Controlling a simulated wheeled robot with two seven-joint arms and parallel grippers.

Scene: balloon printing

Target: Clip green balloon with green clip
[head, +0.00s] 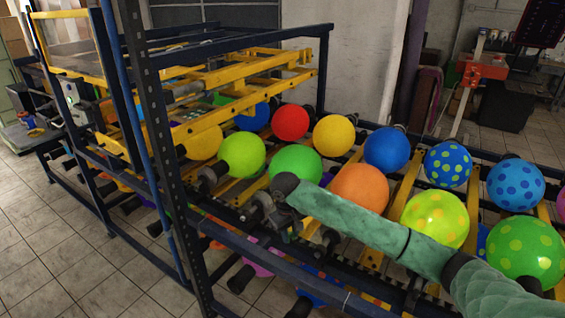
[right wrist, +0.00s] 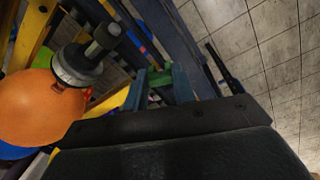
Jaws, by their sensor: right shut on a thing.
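A plain green balloon (head: 296,163) sits on the rack in the head view, just behind the end of my right arm. A yellow-green balloon (head: 241,154) is to its left. My right gripper (head: 288,230) is low in front of the green balloon, beside the dark rack holders and partly hidden by its own wrist. In the right wrist view the fingers (right wrist: 160,88) are shut on a small green piece, which looks like the green clip (right wrist: 159,76). I cannot tell whether the clip touches the balloon neck. My left gripper is out of view.
An orange balloon (head: 359,190) is right of the green one, and shows in the wrist view (right wrist: 38,108) with its neck in a dark holder (right wrist: 78,66). Red (head: 290,122) and blue (head: 387,149) balloons are behind. A dark post (head: 160,140) and rails stand close at left.

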